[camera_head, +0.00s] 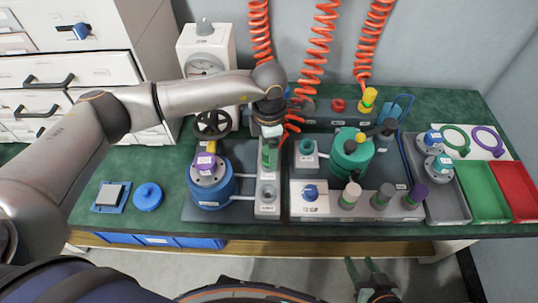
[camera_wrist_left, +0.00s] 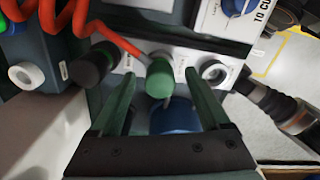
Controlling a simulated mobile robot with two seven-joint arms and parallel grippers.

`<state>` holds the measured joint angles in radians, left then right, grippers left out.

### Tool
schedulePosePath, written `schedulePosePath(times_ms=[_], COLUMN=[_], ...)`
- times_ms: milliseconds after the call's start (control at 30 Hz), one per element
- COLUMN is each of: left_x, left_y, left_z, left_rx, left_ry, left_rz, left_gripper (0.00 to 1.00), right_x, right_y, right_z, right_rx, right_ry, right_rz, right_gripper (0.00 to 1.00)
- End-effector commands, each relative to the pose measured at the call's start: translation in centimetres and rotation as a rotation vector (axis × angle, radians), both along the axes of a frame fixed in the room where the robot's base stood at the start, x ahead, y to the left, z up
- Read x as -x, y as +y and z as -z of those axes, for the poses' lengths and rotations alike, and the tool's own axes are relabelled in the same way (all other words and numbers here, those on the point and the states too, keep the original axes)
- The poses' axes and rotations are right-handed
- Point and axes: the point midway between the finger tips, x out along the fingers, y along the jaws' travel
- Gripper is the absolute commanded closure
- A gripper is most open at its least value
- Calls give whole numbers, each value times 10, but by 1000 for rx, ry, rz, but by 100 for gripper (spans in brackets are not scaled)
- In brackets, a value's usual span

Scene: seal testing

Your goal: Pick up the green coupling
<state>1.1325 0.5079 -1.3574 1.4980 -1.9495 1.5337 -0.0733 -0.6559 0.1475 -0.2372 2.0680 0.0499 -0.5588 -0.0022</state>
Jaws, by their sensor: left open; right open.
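The green coupling (camera_wrist_left: 160,76) shows in the left wrist view, in front of a pale panel. My left gripper (camera_wrist_left: 159,72) is open, with one finger on each side of the coupling and visible gaps between. In the head view my left arm reaches over the bench, and its gripper (camera_head: 270,138) points down at a pale block (camera_head: 268,210). A green part shows just below it; I cannot tell there whether it is the coupling or a finger. My right gripper (camera_head: 365,268) is open and empty in front of the bench's front edge.
A black coupling (camera_wrist_left: 94,66) and an open round port (camera_wrist_left: 214,71) flank the green coupling. An orange coiled hose (camera_wrist_left: 110,35) passes close by. A blue pot (camera_head: 210,190) and a green pot (camera_head: 350,155) stand either side of the pale block. A grey tray (camera_head: 447,207) lies right.

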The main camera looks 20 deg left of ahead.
Motion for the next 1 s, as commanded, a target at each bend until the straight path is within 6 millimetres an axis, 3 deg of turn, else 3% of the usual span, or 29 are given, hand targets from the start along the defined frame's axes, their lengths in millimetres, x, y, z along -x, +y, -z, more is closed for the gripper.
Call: schedulePosePath(times_ms=[67,700,1000], left_x=[0,0,0], left_y=[0,0,0], left_z=[0,-1,-1], left_rx=[0,0,1], left_ry=[0,0,-1], left_rz=[0,0,0], left_gripper=[27,99,100], right_x=[0,2,2], right_y=[0,-1,-1], right_z=[0,1,1], right_rx=[1,2,2], right_ry=[1,5,5], right_rz=[1,2,2], right_gripper=[50,50,50])
